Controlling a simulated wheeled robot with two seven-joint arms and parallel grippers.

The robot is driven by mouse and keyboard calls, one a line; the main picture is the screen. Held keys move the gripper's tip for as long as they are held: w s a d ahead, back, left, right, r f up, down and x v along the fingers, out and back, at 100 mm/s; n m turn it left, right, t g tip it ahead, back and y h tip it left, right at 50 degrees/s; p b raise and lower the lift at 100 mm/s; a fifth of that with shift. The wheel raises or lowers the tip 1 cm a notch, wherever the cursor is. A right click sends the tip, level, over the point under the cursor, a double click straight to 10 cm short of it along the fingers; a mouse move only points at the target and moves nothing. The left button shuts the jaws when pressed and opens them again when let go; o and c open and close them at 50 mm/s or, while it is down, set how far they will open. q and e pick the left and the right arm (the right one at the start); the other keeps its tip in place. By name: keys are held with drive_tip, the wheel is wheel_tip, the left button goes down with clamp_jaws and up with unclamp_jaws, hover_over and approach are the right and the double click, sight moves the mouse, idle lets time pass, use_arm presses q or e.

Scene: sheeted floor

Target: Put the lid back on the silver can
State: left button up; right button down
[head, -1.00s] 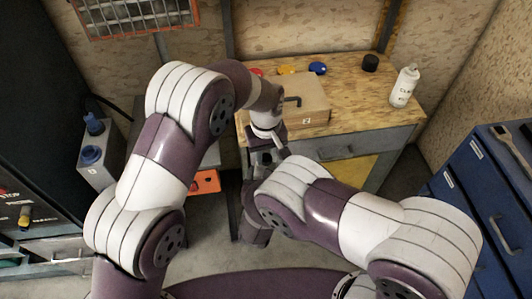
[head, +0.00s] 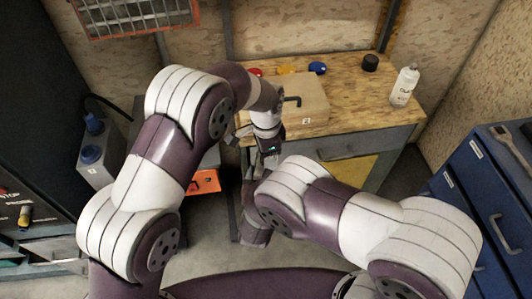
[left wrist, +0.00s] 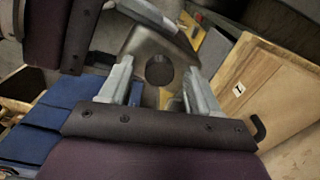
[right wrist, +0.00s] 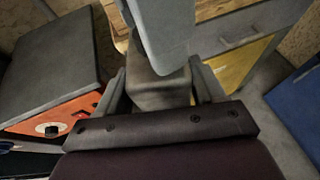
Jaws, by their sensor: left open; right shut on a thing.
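The silver can shows in the left wrist view (left wrist: 145,45) as a grey metal body with a dark round spot on its top. It also shows in the right wrist view (right wrist: 158,88), between the fingers of my right gripper (right wrist: 165,88), which is shut on it. My left gripper (left wrist: 155,88) is open and empty, its fingers spread to either side of the dark spot. In the head view my arms mostly hide the can. Small round pieces lie on the bench: red (head: 256,72), yellow (head: 286,69), blue (head: 317,68) and black (head: 370,62). I cannot tell which is the lid.
The wooden bench (head: 345,95) holds a tan box (head: 305,100) with a dark handle and a white bottle (head: 404,86). A blue drawer cabinet (head: 480,190) stands right. An orange-fronted unit (head: 205,182) is left of the bench.

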use_arm(q)
wheel_tip(320, 180, up, 7)
drive_tip(key=shift+w+r, duration=0.1)
drive_tip(key=shift+r, duration=0.1)
idle(0.6)
